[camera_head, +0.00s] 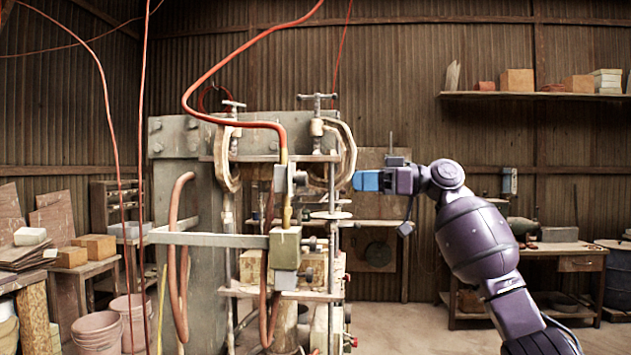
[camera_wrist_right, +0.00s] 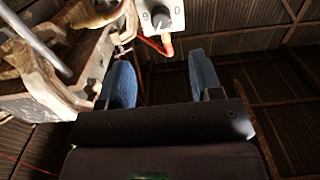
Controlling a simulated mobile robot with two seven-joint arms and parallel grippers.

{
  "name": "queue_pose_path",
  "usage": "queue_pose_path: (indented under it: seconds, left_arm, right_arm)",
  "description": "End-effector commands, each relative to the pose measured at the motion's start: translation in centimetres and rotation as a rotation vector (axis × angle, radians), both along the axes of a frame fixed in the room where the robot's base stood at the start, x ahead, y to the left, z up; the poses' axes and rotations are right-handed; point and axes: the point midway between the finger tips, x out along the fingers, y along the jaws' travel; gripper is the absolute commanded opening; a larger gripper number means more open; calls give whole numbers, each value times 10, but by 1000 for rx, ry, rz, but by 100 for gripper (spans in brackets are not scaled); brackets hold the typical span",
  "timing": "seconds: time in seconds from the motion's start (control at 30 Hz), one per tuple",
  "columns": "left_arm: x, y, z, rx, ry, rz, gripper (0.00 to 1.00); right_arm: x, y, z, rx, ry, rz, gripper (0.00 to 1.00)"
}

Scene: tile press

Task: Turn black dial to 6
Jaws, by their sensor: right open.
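A dark grey dial (camera_wrist_right: 161,18) on a white plate shows at the top edge of the right wrist view, partly cut off. The figures 9 and 0 can be read beside it; its pointer setting is unclear. I cannot pick the dial out in the head view. My right gripper (camera_wrist_right: 163,76) has its two blue fingers spread apart with nothing between them. The dial lies beyond the fingertips, apart from them. In the head view the right gripper (camera_head: 364,181) is at the right side of the tile press (camera_head: 190,200). My left gripper is not in view.
Pipes, valves and a clamp body (camera_wrist_right: 70,75) of the press stand close to the left finger in the wrist view. An orange hose (camera_head: 235,65) arches over the press. A workbench (camera_head: 575,250) stands behind on the right.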

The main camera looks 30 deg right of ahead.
Motion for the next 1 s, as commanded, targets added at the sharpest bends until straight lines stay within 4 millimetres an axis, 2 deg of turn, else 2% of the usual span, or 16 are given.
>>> queue_pose_path:
  seconds: [0.17, 0.6, 0.8, 1.0]
  left_arm:
    - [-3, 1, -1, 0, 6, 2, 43]
    - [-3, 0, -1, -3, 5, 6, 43]
    - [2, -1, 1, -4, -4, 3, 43]
    - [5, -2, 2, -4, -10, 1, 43]
  right_arm:
    - [11, 14, 0, 1, -1, 3, 59]
    - [53, 70, 1, 2, 0, 2, 59]
    - [62, 82, 0, 1, -1, 0, 59]
    - [64, 85, 0, 0, 0, 0, 59]
